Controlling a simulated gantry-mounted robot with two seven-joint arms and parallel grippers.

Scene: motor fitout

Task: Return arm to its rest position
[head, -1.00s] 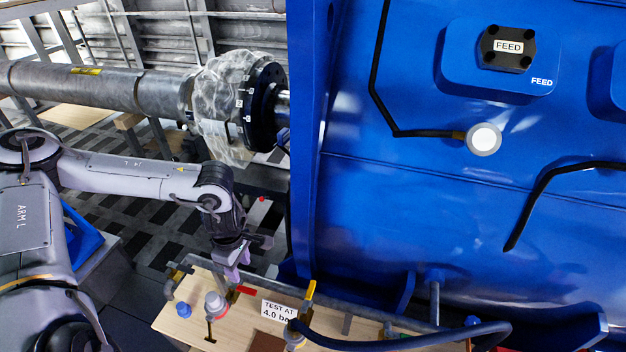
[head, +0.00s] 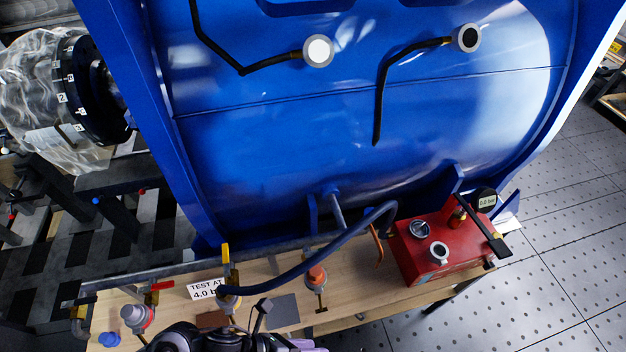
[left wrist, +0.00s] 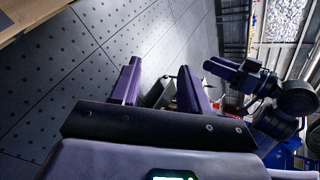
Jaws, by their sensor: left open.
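My left gripper (left wrist: 158,68) is open in the left wrist view, its two purple fingers apart with nothing between them. Dotted grey floor tiles lie behind it. Another dark arm end with a purple part (left wrist: 225,70) shows to its right; it looks like my right gripper, but its jaws cannot be made out. In the head view, a dark arm part of mine and a bit of purple are cut off at the bottom edge, in front of the wooden bench (head: 345,272). I cannot tell which arm that is.
The bench carries several valves, a blue hose (head: 310,266), a test sign (head: 206,289) and a red pump box (head: 440,250). A big blue housing (head: 330,130) stands behind it. A plastic-wrapped shaft coupling (head: 45,95) is at left. Tiled floor (head: 545,260) at right is clear.

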